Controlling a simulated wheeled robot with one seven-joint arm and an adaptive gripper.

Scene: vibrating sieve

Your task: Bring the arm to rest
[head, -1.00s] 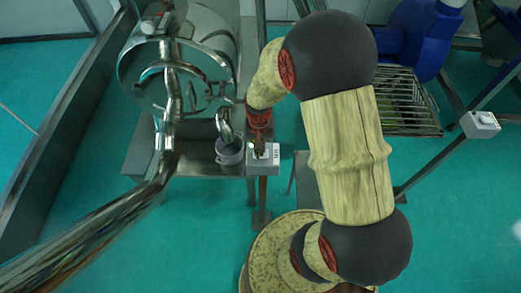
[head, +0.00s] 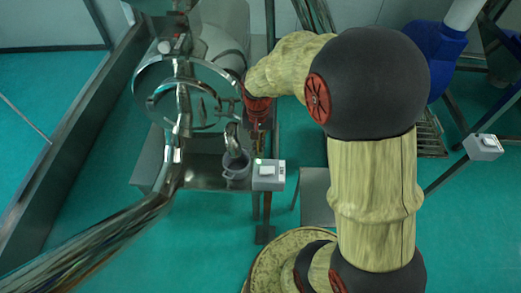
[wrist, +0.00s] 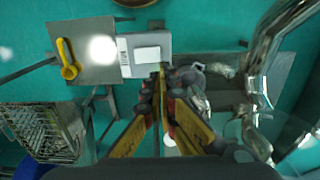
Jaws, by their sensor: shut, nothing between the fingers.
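My gripper (head: 259,150) hangs from my wood-patterned arm, just behind the white switch box (head: 268,178) in the head view. In the wrist view its yellow and dark fingers (wrist: 161,78) come together at the tips with nothing between them. The tips overlap the near edge of the same switch box (wrist: 126,58) in that picture. They look apart from it, though the height is hard to judge. The fingers are small and partly dark in the head view.
A grey metal pot (head: 236,172) stands left of the switch box on a metal table (head: 205,172). The shiny sieve machine and pipes (head: 177,150) are close on the left. Another switch box (head: 484,147) is at right. A yellow scoop (wrist: 68,60) lies on a grey plate (wrist: 95,68).

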